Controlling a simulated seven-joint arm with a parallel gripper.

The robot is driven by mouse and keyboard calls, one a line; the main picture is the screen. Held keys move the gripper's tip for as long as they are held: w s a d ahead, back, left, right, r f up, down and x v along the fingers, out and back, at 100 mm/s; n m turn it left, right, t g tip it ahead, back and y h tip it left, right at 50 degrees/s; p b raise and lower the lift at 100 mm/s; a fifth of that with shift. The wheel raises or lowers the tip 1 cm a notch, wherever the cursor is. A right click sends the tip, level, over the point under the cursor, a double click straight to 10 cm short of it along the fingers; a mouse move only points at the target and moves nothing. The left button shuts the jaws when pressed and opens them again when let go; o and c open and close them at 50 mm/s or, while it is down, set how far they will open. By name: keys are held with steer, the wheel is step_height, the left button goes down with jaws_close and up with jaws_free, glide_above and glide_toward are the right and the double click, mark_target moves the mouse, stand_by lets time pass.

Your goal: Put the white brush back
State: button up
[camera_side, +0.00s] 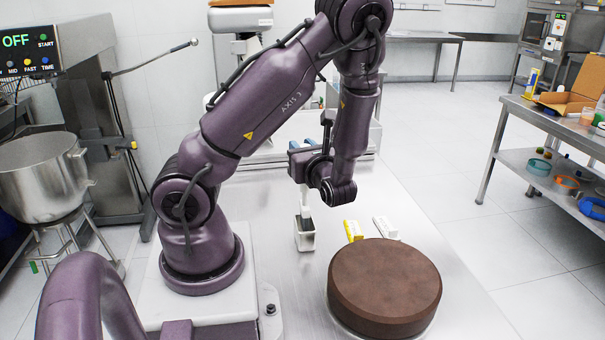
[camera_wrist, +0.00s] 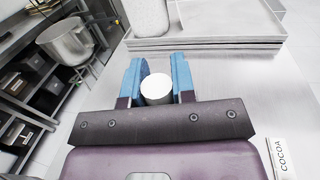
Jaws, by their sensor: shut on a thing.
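The white brush (camera_side: 305,201) stands roughly upright under my gripper (camera_side: 304,168) in the side view. The holder is hidden in the wrist view.
A round brown cake (camera_side: 384,283) stands at the table's front right. A steel mixer bowl (camera_side: 42,178) is at the left. Pale trays (camera_wrist: 205,43) lie ahead in the wrist view.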

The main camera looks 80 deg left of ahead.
mark_target(305, 187)
steer(key=shift+f, duration=2.15)
steer(key=shift+f, duration=0.15)
steer(key=o, duration=0.9)
